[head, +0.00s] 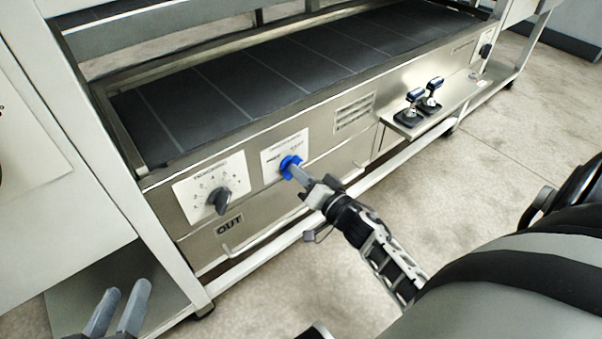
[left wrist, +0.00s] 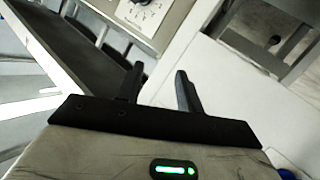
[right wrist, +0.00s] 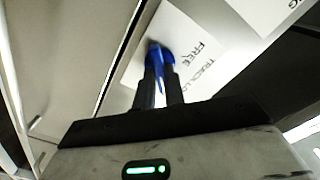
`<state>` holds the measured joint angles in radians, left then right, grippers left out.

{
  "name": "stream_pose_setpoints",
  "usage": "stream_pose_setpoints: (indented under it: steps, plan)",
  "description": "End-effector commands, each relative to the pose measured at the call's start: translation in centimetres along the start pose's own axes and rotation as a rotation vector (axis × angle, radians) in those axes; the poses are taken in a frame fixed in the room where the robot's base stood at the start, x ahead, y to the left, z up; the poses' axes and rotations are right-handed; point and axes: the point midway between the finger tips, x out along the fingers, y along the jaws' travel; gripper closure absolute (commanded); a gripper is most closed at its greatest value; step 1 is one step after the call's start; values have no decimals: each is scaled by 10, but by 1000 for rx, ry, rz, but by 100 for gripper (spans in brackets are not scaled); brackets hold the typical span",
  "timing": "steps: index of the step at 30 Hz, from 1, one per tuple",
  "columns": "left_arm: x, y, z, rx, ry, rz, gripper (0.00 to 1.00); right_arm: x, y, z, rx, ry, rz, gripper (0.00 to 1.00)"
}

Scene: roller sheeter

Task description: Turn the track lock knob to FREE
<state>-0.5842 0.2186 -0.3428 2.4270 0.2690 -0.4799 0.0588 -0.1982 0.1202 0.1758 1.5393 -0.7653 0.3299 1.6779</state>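The blue track lock knob (head: 288,162) is on the front panel of the machine, on a white label (head: 276,150). In the right wrist view the label shows the words FREE and TRACK LOCK beside the knob (right wrist: 157,52). My right gripper (head: 296,172) is at the knob. Its fingers (right wrist: 160,72) are close together, with blue between and beyond their tips. The fingers hide part of the knob, and I cannot tell which word it points to. My left gripper (head: 120,300) is low at the left, away from the panel, with its fingers apart and empty.
A dark knob (head: 219,200) on a numbered label is left of the blue knob, above an OUT plate (head: 229,225). Two blue-topped levers (head: 422,97) stand on a shelf to the right. A white frame post (head: 125,170) rises on the left.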

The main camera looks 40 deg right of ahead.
Motion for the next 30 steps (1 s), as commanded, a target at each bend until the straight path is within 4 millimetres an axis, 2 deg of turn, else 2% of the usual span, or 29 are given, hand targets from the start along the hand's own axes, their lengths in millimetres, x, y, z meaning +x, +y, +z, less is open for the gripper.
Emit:
stream_pose_setpoints:
  steps: [14, 23, 30]
  plan:
    - [-1, 0, -5, 17, 0, -7, 64, 0, -1, -1, -72, 1, 0, 100]
    - [-2, -2, -6, 59, -23, -31, 64, 0, -2, -2, -297, 0, 0, 100]
    - [-6, -6, 5, 95, -70, -51, 64, 0, -2, -1, -525, 0, 0, 100]
